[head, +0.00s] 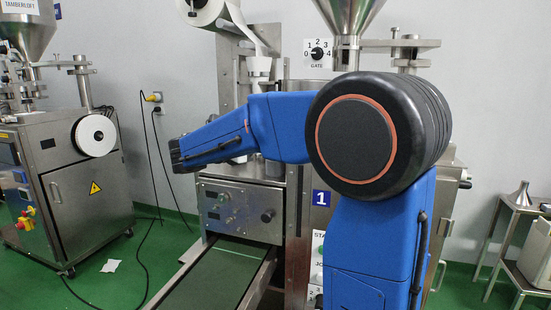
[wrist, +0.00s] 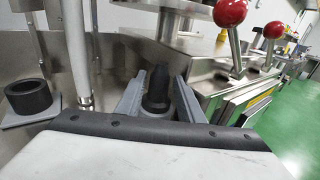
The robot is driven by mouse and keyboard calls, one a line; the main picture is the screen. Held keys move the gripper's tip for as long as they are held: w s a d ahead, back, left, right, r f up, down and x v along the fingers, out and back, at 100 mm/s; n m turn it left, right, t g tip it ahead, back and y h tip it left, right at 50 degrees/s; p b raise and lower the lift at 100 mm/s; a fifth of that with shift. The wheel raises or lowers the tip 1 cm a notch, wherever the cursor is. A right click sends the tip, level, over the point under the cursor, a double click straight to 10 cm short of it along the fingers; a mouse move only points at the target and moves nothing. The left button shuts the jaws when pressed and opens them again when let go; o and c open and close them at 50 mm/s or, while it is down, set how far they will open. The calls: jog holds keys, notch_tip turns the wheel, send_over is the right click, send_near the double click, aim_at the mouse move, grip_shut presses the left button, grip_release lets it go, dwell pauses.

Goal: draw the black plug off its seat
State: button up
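The black plug (wrist: 157,91) stands upright in the middle of the wrist view, narrower at its top than at its base. My gripper (wrist: 160,76) has its two grey fingers on either side of the plug. The fingers look open, with a gap showing at least on the right side. The plug's seat is hidden below it by my gripper's body. In the head view my blue arm crosses in front of the machine, and I cannot make out the gripper or the plug there.
A black ring-shaped cup (wrist: 29,97) sits on a grey plate at the left, beside a pale hose (wrist: 80,50). Two red ball-topped levers (wrist: 231,12) (wrist: 274,30) rise at the right. A conveyor (head: 215,278) runs out at the machine's front.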

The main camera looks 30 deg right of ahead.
grip_shut()
jog(key=shift+r, duration=0.15)
notch_tip(320, 180, up, 18)
dwell(0.5)
